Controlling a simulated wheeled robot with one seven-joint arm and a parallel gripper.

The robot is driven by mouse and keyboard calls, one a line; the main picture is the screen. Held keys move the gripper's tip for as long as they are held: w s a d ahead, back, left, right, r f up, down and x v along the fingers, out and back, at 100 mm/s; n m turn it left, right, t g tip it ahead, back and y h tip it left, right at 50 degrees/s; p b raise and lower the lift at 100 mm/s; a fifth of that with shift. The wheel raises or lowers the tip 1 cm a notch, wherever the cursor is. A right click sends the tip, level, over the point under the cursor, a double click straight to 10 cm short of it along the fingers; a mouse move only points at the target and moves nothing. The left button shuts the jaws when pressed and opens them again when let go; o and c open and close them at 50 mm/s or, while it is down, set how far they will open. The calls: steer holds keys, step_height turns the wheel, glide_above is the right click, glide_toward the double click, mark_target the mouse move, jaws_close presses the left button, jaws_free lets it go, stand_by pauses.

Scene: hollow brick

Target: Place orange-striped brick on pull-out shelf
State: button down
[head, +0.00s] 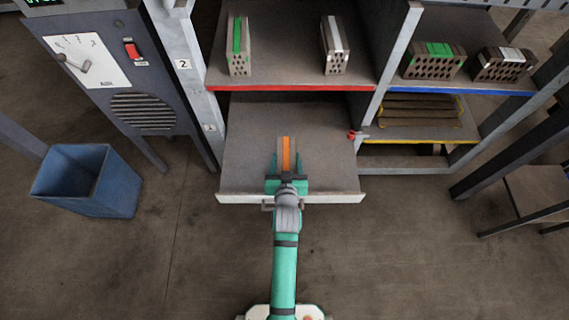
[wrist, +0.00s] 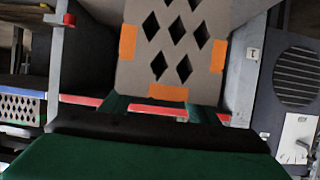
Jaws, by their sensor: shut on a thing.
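The orange-striped brick (head: 286,151) is grey with an orange stripe along its top. It sits in my gripper (head: 286,178), over the pull-out shelf (head: 247,165). In the wrist view the brick (wrist: 205,75) shows diamond-shaped holes and orange patches, close in front of my gripper (wrist: 165,112). My gripper is shut on the brick's near end. The shelf is pulled out below the upper shelf and is otherwise bare. I cannot tell whether the brick touches the shelf surface.
Above, the red-edged shelf (head: 290,88) holds a green-striped brick (head: 238,48) and a white-striped brick (head: 335,48). A blue-edged shelf (head: 470,92) at right holds two more bricks. A blue bin (head: 88,182) stands left on the floor. A grey cabinet (head: 105,70) is at left.

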steer(key=shift+s+f, duration=0.2)
steer(key=shift+w+f, duration=0.15)
steer(key=x, duration=0.9)
steer(key=shift+w+a+f, duration=0.1)
steer(key=shift+w+f, duration=0.05)
steer(key=shift+w, duration=0.1)
steer(key=w+f, duration=0.4)
steer(key=f, duration=0.5)
steer(key=shift+w, duration=0.3)
steer(key=c, duration=1.1)
jaws_free()
steer(key=shift+f, duration=0.3)
steer(key=o, duration=0.4)
